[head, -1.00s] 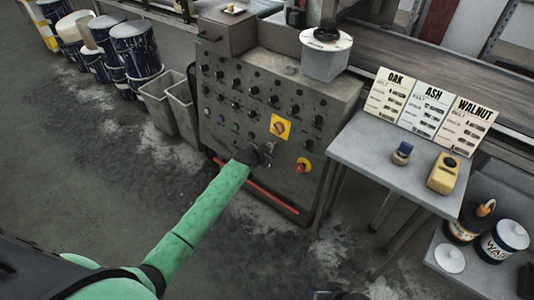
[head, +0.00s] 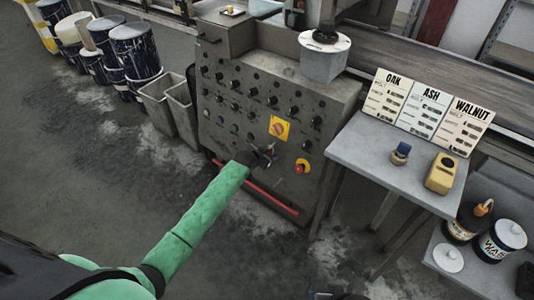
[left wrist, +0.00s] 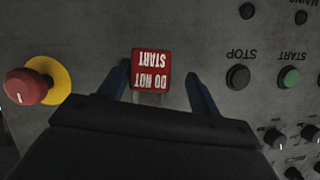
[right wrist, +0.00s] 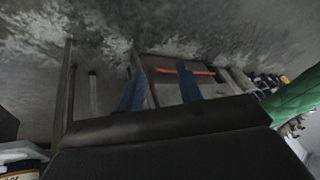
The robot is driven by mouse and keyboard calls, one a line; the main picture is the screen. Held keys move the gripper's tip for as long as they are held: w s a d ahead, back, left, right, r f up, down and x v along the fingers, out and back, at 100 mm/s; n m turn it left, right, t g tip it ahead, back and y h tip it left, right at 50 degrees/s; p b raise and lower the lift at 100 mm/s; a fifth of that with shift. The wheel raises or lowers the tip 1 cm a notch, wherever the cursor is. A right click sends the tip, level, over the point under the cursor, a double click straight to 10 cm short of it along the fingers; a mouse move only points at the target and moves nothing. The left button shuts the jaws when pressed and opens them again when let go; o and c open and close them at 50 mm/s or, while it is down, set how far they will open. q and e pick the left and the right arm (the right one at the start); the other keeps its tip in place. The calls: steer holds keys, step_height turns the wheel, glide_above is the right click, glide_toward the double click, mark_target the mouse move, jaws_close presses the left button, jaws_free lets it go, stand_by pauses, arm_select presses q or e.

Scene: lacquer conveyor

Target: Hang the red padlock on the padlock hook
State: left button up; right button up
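The red padlock (left wrist: 151,69) shows in the left wrist view as a red block lettered DO NOT START, upside down in the picture. Part of its grey shackle shows at the edge toward my gripper. My left gripper (left wrist: 160,80) is open, one finger on each side of the padlock, with a clear gap on the right. In the head view my left gripper (head: 268,153) is at the front of the grey control cabinet and hides the padlock. I cannot make out the hook. My right gripper (right wrist: 161,88) is open and empty, low over the floor.
The control cabinet (head: 230,85) carries knobs, a yellow-backed switch (head: 279,128) and a red stop button (head: 302,167). A red rail (head: 270,198) runs low along it. A side table (head: 375,155) with sample cards stands to the right. Grey bins (head: 160,105) stand left.

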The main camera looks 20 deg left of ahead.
arm_select(q)
steer(key=shift+d+f, duration=0.15)
arm_select(e)
steer(key=shift+w, duration=0.25)
